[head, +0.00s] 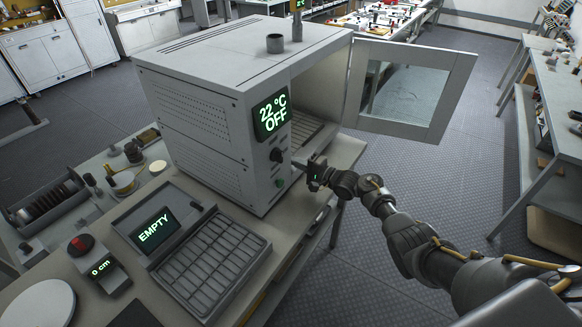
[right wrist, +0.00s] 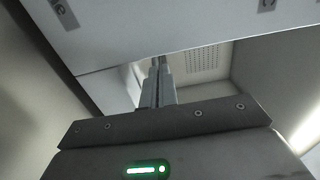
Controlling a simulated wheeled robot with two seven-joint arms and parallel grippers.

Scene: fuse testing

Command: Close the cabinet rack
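The grey test cabinet (head: 215,100) stands on the bench, with its windowed door (head: 410,88) swung wide open to the right. A flat, slotted grey rack (head: 303,130) shows low in the opening; how far it is slid in is hard to tell. My right gripper (head: 316,172) is at the cabinet's lower front, just below the rack. In the right wrist view its two fingers (right wrist: 158,82) lie together, with nothing visible between them. Their tips reach past a pale panel edge (right wrist: 150,40) towards a perforated inner wall (right wrist: 200,60). My left gripper is out of view.
The cabinet display (head: 271,115) reads 22 °C OFF. A slotted tray tester (head: 210,260) with an EMPTY screen (head: 155,230) sits in front, beside a red-button box (head: 98,262). Open floor lies to the right, before a side bench (head: 550,120).

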